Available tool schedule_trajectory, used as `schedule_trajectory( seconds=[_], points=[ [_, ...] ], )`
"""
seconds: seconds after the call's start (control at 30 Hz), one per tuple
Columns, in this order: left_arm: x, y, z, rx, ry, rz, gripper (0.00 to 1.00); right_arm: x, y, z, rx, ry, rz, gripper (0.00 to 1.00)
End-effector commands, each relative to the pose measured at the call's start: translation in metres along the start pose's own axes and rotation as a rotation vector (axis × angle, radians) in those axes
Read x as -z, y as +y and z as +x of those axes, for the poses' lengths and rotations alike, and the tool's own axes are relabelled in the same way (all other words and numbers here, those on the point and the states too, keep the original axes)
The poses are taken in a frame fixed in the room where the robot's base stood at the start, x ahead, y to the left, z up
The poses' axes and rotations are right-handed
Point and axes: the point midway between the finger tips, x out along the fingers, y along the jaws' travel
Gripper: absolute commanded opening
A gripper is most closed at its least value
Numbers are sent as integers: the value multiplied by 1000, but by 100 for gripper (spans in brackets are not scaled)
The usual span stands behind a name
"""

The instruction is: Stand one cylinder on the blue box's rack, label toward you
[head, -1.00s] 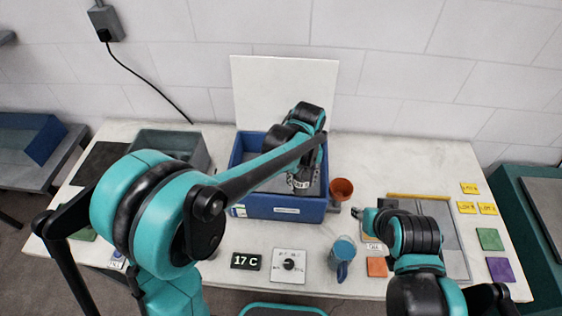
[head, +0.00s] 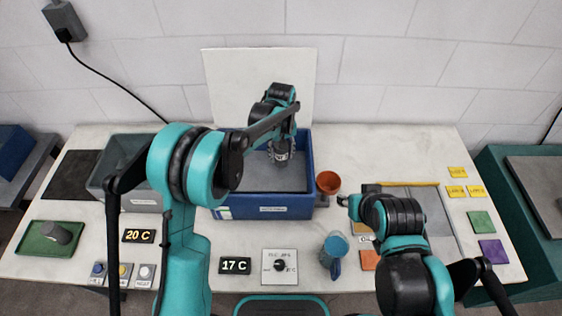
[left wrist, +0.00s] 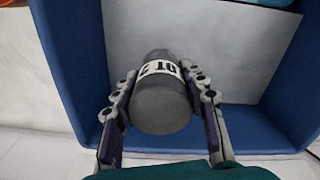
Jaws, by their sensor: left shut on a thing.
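The blue box (head: 265,207) stands at the middle back of the table, with a grey surface (head: 252,172) inside it. My left gripper (head: 281,156) is over the inside of the box. In the left wrist view it is shut on a grey cylinder (left wrist: 160,108), one finger on each side. The cylinder's white label (left wrist: 158,69) has dark characters and appears upside down there. Whether the cylinder touches the surface below cannot be told. Another grey cylinder (head: 57,232) is on a green tray (head: 42,246) at the left. My right gripper (head: 346,201) is right of the box; its jaws are unclear.
A blue mug (head: 334,252) is nearer the front. A grey bin (head: 118,165) is left of the box, and a white panel (head: 258,75) rises behind it. Displays and buttons line the front edge.

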Motion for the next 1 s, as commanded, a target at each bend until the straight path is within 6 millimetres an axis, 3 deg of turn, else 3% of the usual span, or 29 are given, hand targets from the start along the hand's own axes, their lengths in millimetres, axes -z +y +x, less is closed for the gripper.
schedule_trajectory(
  seconds=[0.33,0.73,0.77,0.8,0.83,1.0],
  points=[
    [1,0,40,0,0,0,0,-7,0,10,0,0,0,40],
    [1,0,45,0,0,0,0,-9,0,13,0,0,0,40],
    [1,0,44,0,0,0,47,-9,0,12,0,0,0,40],
    [1,0,44,0,0,0,58,-8,0,12,0,0,0,40],
    [1,0,44,0,0,0,63,-8,0,12,0,0,0,40],
    [1,0,44,0,0,0,63,-8,0,12,0,0,0,40]
  ],
)
